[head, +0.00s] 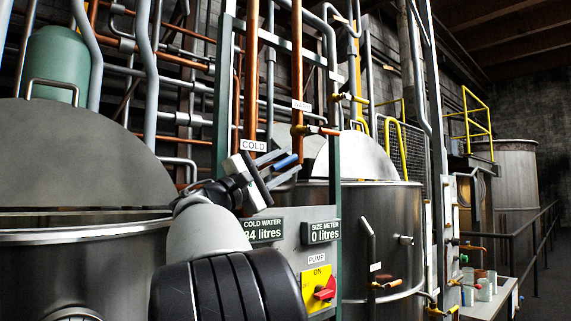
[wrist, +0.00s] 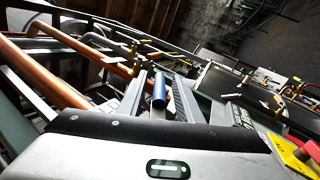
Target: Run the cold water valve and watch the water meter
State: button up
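The cold water valve's blue handle (head: 286,161) is near the COLD label (head: 254,146), by the copper pipe. My gripper (head: 282,168) is at the handle, with one finger on each side of it. In the wrist view the blue handle (wrist: 159,90) lies between the two fingers (wrist: 158,98), with narrow gaps beside it, so the gripper looks open around it. The valve body is hidden behind my gripper. The cold water meter (head: 265,230) ends in "4 litres"; its first digit is partly covered by my arm and may be 3 or 8.
Below is a yellow pump switch (head: 316,287) with a red knob, marked ON. A second labelled valve (head: 318,130) is up to the right. Steel vats (head: 80,235) stand left and right (head: 375,215) of the panel.

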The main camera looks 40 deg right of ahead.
jog(key=b+v, duration=0.1)
jog(key=v, duration=1.6)
jog(key=shift+a, duration=0.2)
jog(key=shift+s, duration=0.15)
